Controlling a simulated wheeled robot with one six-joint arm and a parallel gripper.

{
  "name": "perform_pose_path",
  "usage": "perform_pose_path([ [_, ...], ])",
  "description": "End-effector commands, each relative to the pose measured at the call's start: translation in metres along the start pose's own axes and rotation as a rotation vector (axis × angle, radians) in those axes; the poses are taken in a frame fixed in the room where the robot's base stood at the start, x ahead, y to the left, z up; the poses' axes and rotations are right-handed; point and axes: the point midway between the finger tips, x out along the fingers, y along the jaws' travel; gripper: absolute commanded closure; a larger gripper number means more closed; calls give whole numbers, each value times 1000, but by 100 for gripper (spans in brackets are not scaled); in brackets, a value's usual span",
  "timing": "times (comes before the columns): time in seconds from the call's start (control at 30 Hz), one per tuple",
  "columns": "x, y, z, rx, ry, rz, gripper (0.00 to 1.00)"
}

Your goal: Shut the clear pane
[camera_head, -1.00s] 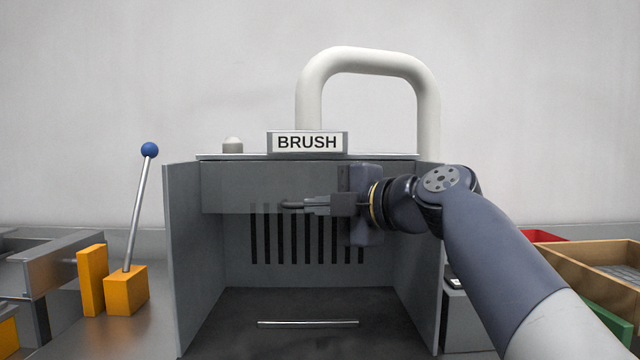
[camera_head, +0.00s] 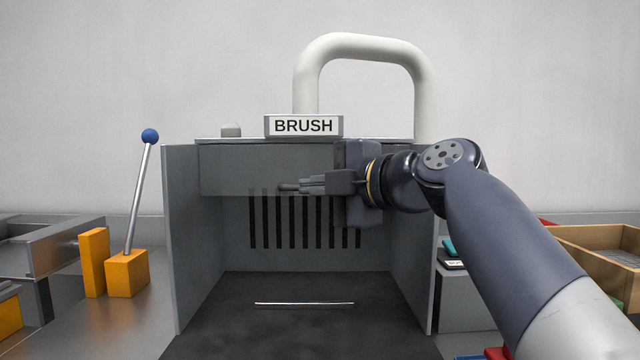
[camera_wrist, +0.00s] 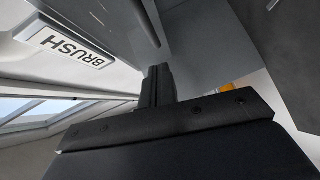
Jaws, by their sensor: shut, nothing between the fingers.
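The clear pane (camera_head: 265,172) seems to be the smoky see-through band across the top of the grey booth (camera_head: 183,240); slots in the back wall show faintly through its lower edge. A thin silver bar (camera_head: 305,304) shows low in the opening; I cannot tell whether it belongs to the pane. My gripper (camera_head: 290,187) is shut and empty, lying sideways with its tips pointing left, at the height of the pane's lower edge. Whether it touches the pane is unclear. In the wrist view, my closed fingers (camera_wrist: 158,85) are beside a grey panel.
A BRUSH sign (camera_head: 304,126) and a thick white pipe (camera_head: 365,45) top the booth. To the left stands a blue-knobbed lever (camera_head: 138,200) on an orange block (camera_head: 126,274). A wooden tray (camera_head: 590,245) is at right. The booth's dark floor (camera_head: 300,330) looks otherwise clear.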

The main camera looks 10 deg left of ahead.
Motion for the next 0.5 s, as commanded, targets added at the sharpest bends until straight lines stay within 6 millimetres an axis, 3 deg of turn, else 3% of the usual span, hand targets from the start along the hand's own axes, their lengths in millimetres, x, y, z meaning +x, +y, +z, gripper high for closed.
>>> perform_pose_path([
  [0.23, -59, 3, -3, -1, -6, 3, 100],
  [0.5, -94, 3, -3, 0, -3, 0, 100],
])
